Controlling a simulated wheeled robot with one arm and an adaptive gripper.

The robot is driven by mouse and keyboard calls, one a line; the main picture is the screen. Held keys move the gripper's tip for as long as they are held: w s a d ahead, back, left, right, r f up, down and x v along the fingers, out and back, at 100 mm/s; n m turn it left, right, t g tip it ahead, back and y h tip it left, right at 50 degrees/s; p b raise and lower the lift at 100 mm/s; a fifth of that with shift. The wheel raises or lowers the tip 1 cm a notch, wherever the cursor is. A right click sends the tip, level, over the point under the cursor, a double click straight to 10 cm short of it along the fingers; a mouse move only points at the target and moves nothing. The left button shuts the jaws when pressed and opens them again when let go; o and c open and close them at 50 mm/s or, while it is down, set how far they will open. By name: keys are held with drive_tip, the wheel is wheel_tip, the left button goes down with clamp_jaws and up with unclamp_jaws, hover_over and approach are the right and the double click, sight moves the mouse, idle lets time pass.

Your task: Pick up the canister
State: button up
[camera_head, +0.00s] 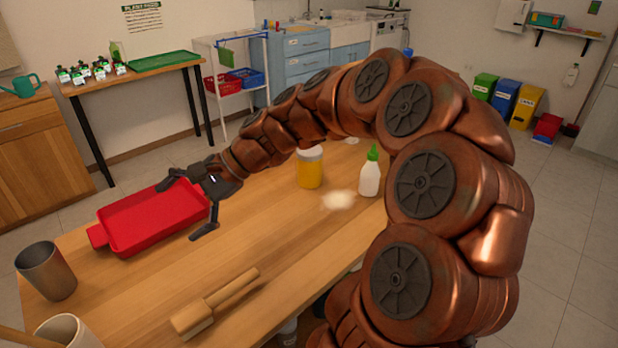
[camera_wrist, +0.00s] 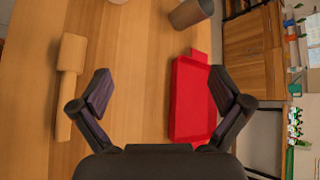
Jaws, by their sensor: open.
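A yellow canister with a pale lid (camera_head: 309,168) stands upright on the wooden table, near the middle of the head view and just below my arm. It does not show in the wrist view. My gripper (camera_head: 188,207) is to the left of the canister, above the table beside the red tray, with its fingers spread wide. In the wrist view my gripper (camera_wrist: 163,88) is open and empty, with bare table and part of the red tray (camera_wrist: 190,88) beyond its fingers.
A white bottle with a green cap (camera_head: 370,177) stands right of the canister, and a pale powder patch (camera_head: 338,200) lies before it. A wooden mallet (camera_head: 215,303), a metal cup (camera_head: 46,271) and a pale cup (camera_head: 66,333) are at the front.

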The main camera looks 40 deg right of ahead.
drive_tip(key=w+d+m+t+b, duration=0.2)
drive_tip(key=w+d+m+t, duration=0.3)
drive_tip(key=d, duration=0.6)
drive_tip(key=m+t+h+b, duration=0.5)
drive_tip(key=m+t+h, duration=0.25)
drive_tip(key=m, duration=0.85)
hover_over(320, 167)
drive_tip(key=s, duration=0.3)
wheel_tip(320, 167, down, 7)
drive_tip(key=f, duration=0.5)
drive_tip(key=f+b, duration=0.1)
drive_tip(key=f, duration=0.2)
drive_tip(key=shift+s+d, duration=0.2)
drive_tip(key=shift+s, duration=0.05)
drive_tip(key=shift+w+a+f, duration=0.1)
drive_tip(key=shift+w+a, duration=0.05)
drive_tip(key=shift+w, duration=0.75)
drive_tip(key=shift+w+a+b, duration=0.15)
drive_tip(key=shift+w+a, duration=0.05)
drive_tip(key=shift+w, duration=1.25)
drive_tip(key=shift+w+a+b, duration=0.15)
drive_tip(key=shift+w, duration=1.25)
drive_tip(key=c, duration=1.1)
